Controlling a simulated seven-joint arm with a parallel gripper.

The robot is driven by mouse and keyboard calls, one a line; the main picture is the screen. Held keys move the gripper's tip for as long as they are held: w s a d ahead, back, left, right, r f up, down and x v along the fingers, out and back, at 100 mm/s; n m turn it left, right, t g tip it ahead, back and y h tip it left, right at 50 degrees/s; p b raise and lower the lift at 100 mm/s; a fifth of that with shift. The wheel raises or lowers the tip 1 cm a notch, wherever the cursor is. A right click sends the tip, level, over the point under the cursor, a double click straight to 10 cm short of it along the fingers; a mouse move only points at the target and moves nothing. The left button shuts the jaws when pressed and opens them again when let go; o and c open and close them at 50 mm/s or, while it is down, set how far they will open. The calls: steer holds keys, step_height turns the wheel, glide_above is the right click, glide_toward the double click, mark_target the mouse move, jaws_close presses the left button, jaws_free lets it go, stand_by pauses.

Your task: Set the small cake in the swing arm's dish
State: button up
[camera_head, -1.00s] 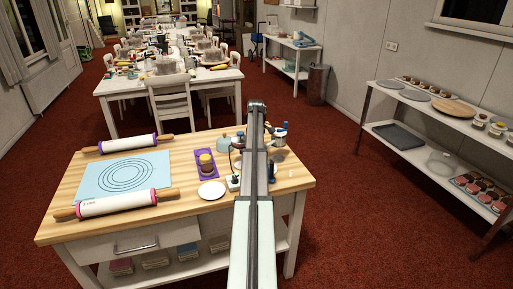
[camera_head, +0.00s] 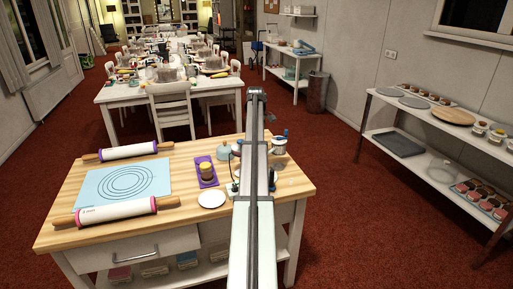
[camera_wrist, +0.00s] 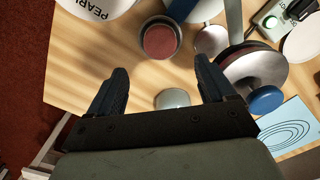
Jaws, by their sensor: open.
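My gripper (camera_wrist: 160,64) is open in the wrist view, with nothing held between its fingers. In the head view my arm hides most of it. A metal disc with a blue knob (camera_wrist: 264,100) is to the right of the fingers. I cannot make out the swing arm's dish for certain.
A white plate (camera_head: 212,199), a blue ringed mat (camera_head: 122,186) and two rolling pins (camera_head: 117,211) are on the wooden table. A small grey dome (camera_wrist: 172,98) shows between the fingers.

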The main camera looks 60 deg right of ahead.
steer(key=shift+r, duration=1.5)
